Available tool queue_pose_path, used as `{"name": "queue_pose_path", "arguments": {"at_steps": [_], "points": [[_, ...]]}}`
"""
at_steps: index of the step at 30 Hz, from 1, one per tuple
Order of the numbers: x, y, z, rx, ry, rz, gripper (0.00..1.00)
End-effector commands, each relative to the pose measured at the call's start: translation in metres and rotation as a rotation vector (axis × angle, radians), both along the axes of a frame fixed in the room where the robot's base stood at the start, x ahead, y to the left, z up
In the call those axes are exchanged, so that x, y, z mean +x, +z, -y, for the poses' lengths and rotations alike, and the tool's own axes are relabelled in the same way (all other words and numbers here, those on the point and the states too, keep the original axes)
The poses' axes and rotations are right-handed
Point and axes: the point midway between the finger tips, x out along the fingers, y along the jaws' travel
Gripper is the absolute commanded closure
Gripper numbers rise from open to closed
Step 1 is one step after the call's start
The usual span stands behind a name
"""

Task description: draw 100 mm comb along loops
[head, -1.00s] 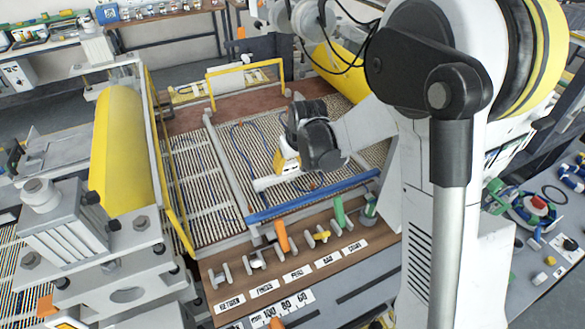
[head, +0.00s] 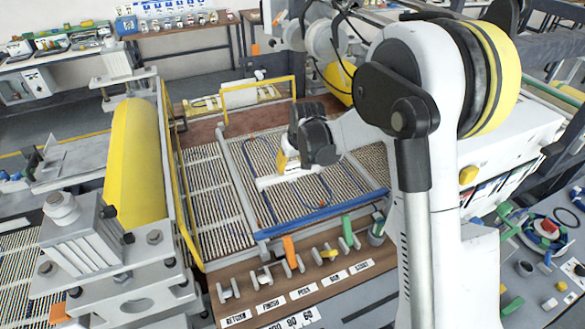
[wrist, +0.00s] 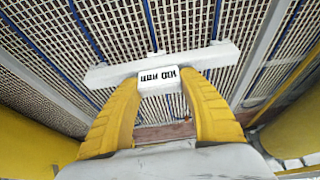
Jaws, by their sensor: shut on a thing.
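My gripper (wrist: 160,110) has its yellow fingers closed on the white block of the comb (wrist: 160,65), which is marked 100 mm. The comb's long white bar lies across the wrist view, over the mesh (wrist: 130,25); I cannot tell whether it touches. In the head view, my gripper (head: 287,160) and the comb (head: 275,181) are over the left middle part of the mesh panel (head: 345,185). Blue loops (head: 322,186) show on the mesh to the right of and in front of the comb. The comb's underside is hidden.
A blue bar (head: 320,213) edges the panel's front. Before it, a wooden shelf (head: 235,312) holds an orange-handled tool (head: 290,250), a green-handled tool (head: 348,230) and labels. A yellow roller (head: 135,160) stands left, and a yellow frame (head: 258,85) stands behind.

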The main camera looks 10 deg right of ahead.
Motion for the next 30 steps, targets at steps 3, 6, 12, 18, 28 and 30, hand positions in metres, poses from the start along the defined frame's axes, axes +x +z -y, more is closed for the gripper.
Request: {"name": "queue_pose_path", "arguments": {"at_steps": [3,6,12,18,28,30], "points": [[0.000,0.012,0.000,0.000,0.000,0.000,0.86],[0.000,0.019,0.000,0.000,0.000,0.000,0.86],[0.000,0.031,0.000,0.000,0.000,0.000,0.86],[0.000,0.036,0.000,0.000,0.000,0.000,0.86],[0.000,0.036,0.000,0.000,0.000,0.000,0.86],[0.000,0.036,0.000,0.000,0.000,0.000,0.86]]}}
